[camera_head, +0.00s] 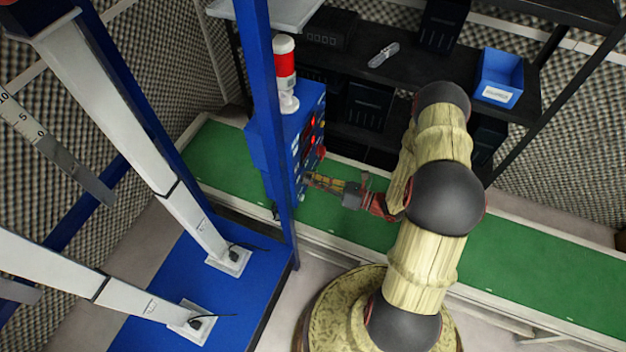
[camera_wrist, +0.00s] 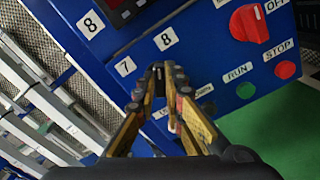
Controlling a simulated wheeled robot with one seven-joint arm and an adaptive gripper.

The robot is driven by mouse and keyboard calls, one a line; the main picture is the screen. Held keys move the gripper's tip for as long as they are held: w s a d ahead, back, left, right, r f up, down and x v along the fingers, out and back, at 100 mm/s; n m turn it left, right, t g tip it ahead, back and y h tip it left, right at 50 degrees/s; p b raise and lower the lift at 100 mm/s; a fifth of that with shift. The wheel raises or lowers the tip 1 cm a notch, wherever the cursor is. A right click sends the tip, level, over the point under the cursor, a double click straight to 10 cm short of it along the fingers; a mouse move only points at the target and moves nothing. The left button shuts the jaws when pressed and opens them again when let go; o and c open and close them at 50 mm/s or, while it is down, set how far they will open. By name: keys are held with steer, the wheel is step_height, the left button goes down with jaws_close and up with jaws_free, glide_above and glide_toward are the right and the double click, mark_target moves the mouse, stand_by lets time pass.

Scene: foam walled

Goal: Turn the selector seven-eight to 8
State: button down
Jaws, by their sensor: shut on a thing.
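The blue control box (camera_head: 255,150) stands on the green surface in the head view, and its panel (camera_wrist: 198,62) fills much of the wrist view. Labels 7 (camera_wrist: 125,66) and 8 (camera_wrist: 166,39) sit just above my fingertips. The selector seven-eight (camera_wrist: 158,72) shows only as a small dark part between the fingertips, below these labels; its pointing direction cannot be made out. My gripper (camera_wrist: 160,98) has its yellow fingers closed in on it from both sides. In the head view my gripper (camera_head: 311,180) reaches the panel from the right.
Beside the selector are a red OFF knob (camera_wrist: 249,22), a green RUN button (camera_wrist: 246,90) and a red STOP button (camera_wrist: 285,70). A blue post (camera_head: 268,110) stands before the box. A red-white beacon (camera_head: 285,65) tops it. The green surface (camera_head: 520,275) is clear at right.

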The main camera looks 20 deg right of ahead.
steer(key=c, duration=2)
jaws_free()
steer(key=shift+o, duration=0.6)
steer(key=v, duration=1.2)
